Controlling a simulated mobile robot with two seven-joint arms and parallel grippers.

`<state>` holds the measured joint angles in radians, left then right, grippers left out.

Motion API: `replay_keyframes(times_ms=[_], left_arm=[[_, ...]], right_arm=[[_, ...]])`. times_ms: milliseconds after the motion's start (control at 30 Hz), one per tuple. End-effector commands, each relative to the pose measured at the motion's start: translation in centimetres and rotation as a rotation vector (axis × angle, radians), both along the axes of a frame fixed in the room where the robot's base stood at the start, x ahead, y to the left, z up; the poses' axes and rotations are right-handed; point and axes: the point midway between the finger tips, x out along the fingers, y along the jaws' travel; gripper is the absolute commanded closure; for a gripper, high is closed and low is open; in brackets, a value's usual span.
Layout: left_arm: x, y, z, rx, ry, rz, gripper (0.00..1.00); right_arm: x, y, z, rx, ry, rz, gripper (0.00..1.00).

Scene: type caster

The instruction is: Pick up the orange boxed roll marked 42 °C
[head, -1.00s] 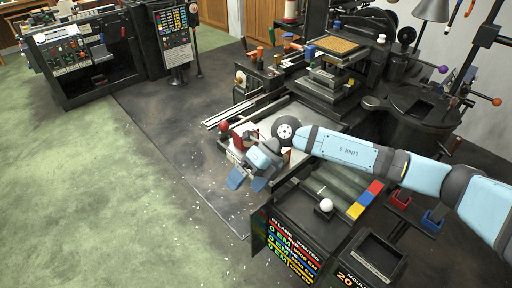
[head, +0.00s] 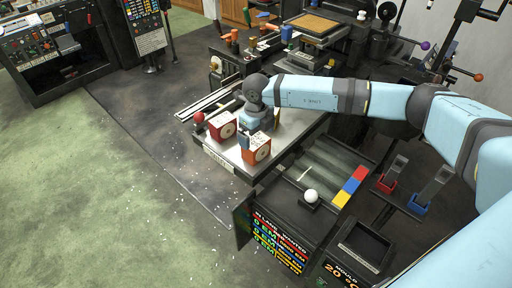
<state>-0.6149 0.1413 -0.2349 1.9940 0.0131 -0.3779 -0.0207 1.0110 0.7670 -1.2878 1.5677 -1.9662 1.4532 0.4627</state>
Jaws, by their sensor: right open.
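The orange boxed roll (head: 257,149) is a small box with a pale round face, standing near the front edge of a pale metal bed (head: 285,143). Its marking is too small to read. A red boxed roll (head: 222,126) stands just left of it. My right gripper (head: 254,130) is open and points down at the orange box, close behind and over its upper left side. I cannot tell whether its fingers touch the box. The far finger is mostly hidden. My left gripper is not in view.
A red ball knob (head: 198,118) sits left of the boxes. A dark panel with coloured lettering (head: 277,238), a white ball knob (head: 311,196) and red and blue bins (head: 417,205) lie nearer. Tall machinery stands behind. Open green floor (head: 70,200) lies left.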

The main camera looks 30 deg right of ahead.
Motion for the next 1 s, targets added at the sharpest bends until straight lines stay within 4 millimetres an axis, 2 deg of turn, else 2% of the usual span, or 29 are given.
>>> replay_keyframes(times_ms=[133,400,700,900,1000], left_arm=[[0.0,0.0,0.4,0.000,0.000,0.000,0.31],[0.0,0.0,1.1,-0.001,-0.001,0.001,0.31],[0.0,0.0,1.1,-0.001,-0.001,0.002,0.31],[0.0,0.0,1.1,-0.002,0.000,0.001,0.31],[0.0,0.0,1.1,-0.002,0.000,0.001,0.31]], right_arm=[[0.1,0.0,-1.1,0.000,0.001,-0.001,0.00],[0.3,0.0,-4.9,0.000,0.002,0.000,0.00],[0.3,0.0,-5.5,0.001,-0.001,0.000,0.00],[0.3,0.0,-5.5,0.001,-0.001,0.000,0.39],[0.3,0.0,-5.4,0.002,-0.002,0.000,0.39]])
